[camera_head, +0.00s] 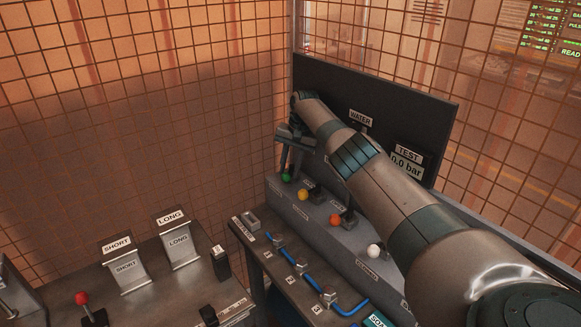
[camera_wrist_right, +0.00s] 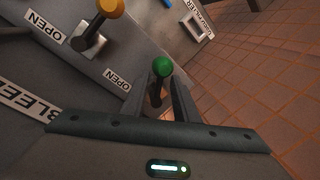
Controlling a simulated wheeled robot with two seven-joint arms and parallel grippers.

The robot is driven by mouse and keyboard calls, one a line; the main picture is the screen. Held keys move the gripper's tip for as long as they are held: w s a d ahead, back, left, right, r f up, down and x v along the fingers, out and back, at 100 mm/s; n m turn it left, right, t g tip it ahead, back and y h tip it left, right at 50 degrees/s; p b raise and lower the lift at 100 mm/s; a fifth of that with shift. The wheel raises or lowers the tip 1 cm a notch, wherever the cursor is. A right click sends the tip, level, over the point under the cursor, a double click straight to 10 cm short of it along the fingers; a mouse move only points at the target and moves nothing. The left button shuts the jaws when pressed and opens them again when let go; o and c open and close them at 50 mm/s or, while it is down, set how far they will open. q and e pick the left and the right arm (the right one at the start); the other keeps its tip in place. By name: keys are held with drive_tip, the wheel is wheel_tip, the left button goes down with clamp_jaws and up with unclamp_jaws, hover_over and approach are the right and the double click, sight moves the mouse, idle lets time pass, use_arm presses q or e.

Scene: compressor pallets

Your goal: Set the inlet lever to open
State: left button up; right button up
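A lever with a green knob (camera_wrist_right: 162,66) stands on the grey console in the right wrist view, and its knob also shows in the head view (camera_head: 286,177). An OPEN label (camera_wrist_right: 117,78) lies beside it. I cannot read a label that names it as the inlet lever. My right gripper (camera_wrist_right: 160,92) has one finger on each side of this lever, with gaps beside the stem, so it looks open around it. In the head view my right gripper (camera_head: 286,160) reaches down to the green knob at the console's far end. My left gripper is out of view.
Levers with yellow (camera_head: 303,195), orange (camera_head: 335,219) and white (camera_head: 374,251) knobs stand along the same console. A dark panel (camera_head: 385,110) rises behind it. A bench with SHORT (camera_head: 128,268) and LONG (camera_head: 180,245) stands and a red-knobbed lever (camera_head: 82,298) is at left. Mesh fencing encloses the area.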

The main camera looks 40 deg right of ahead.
drive_tip(key=shift+r, duration=0.2)
drive_tip(key=shift+d, duration=0.2)
drive_tip(key=shift+w+m, duration=0.1)
drive_tip(key=shift+m, duration=0.2)
